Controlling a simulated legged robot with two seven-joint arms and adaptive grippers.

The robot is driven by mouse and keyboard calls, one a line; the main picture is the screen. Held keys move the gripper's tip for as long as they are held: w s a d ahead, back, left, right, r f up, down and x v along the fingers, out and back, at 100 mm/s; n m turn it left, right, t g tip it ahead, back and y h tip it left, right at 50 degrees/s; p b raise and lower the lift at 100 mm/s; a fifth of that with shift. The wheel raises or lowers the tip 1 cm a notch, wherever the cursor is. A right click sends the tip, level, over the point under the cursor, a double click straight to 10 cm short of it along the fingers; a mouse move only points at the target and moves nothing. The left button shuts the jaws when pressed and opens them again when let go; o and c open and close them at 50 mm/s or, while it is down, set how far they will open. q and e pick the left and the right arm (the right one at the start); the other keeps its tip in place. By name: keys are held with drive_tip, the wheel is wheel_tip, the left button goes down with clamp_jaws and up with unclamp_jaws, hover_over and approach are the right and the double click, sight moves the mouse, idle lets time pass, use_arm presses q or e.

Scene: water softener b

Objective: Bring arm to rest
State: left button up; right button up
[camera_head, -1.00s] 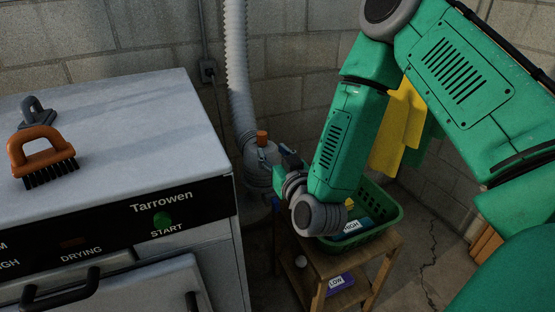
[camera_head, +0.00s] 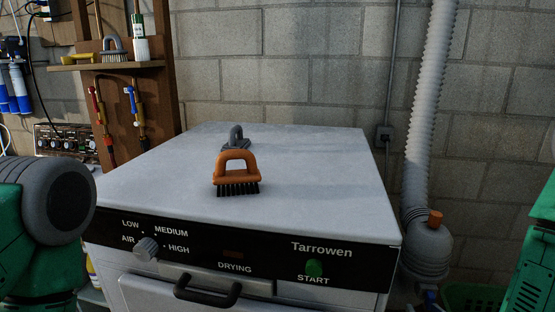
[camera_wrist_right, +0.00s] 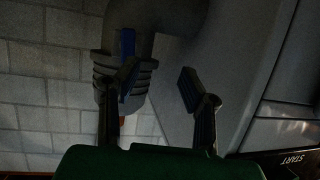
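My right gripper (camera_wrist_right: 160,85) shows in the right wrist view with its two dark fingers spread apart and nothing held between them. A grey ribbed vessel (camera_wrist_right: 112,78) with a blue part (camera_wrist_right: 127,45) is beyond the left-hand finger; I cannot tell whether they touch. In the head view, parts of my right arm show at the right edge, and its fingers cannot be made out clearly. Part of my left arm shows at the left edge; my left gripper is out of view.
A white Tarrowen dryer (camera_head: 330,175) stands in the middle with an orange brush (camera_head: 237,170) and a grey-handled object (camera_head: 236,136) on top. A ribbed duct (camera_head: 425,110) and grey vessel (camera_head: 428,255) stand at its right. A green basket (camera_head: 470,297) shows low right.

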drive_tip(key=s+a+f+n+g+y+b, duration=0.1)
drive_tip(key=s+a+f+g+b, duration=0.1)
drive_tip(key=s+f+g, duration=0.5)
drive_tip(key=s+a+f+y+b, duration=0.15)
drive_tip(key=s+f, duration=0.25)
drive_tip(key=f, duration=0.7)
drive_tip(key=s+f+g+b, duration=0.2)
drive_tip(key=s+f+g, duration=0.1)
drive_tip(key=s, duration=0.4)
drive_tip(key=s+d+f+g+h+b, duration=0.1)
drive_tip(key=s+f+g+b, duration=0.1)
drive_tip(key=s+f, duration=0.3)
drive_tip(key=shift+s+f+n+g, duration=0.3)
drive_tip(key=shift+s+g, duration=0.3)
drive_tip(key=shift+s, duration=0.3)
drive_tip(key=shift+w, duration=0.1)
